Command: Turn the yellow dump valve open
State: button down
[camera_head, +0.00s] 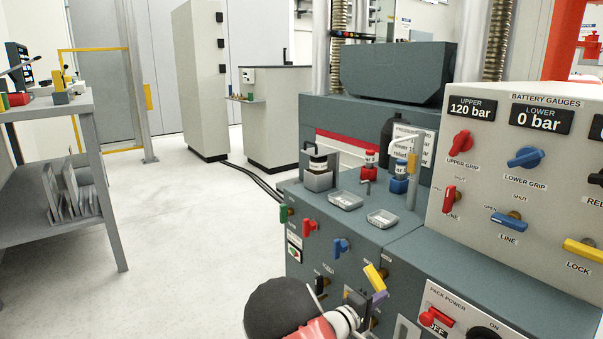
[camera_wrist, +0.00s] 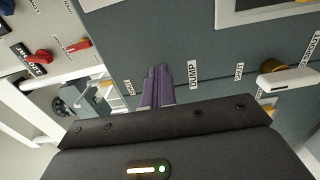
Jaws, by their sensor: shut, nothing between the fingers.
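The yellow valve handle (camera_head: 375,278) is on the lower front panel of the grey cabinet in the head view, set at a slant. My gripper (camera_head: 380,296) is just below and beside it, with its purple fingertips close to the handle; I cannot tell if they touch. In the wrist view my gripper (camera_wrist: 157,86) has its two purple fingers together and nothing between them. The DUMP label (camera_wrist: 193,75) is just right of the fingers. The yellow handle is not clearly seen there and may be hidden by the gripper body.
Green (camera_head: 284,212), red (camera_head: 309,227) and blue (camera_head: 341,247) handles sit left of the yellow one. A pack power switch (camera_head: 436,317) is to the right. A gauge panel (camera_head: 470,160) rises above. Open floor (camera_head: 190,230) lies to the left.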

aim_at(378, 289)
jog(key=shift+w+a+r, duration=0.15)
jog(key=shift+w+r, duration=0.05)
jog(key=shift+s+r+b, duration=0.1)
jog(key=shift+r+b, duration=0.25)
jog(key=shift+b, duration=0.2)
jog(key=shift+a+r+b, duration=0.1)
jog(key=shift+r+b, duration=0.8)
jog(key=shift+s+b, duration=0.25)
jog(key=shift+b, duration=0.05)
jog(key=v, duration=0.5)
jog(key=shift+s+b, duration=0.4)
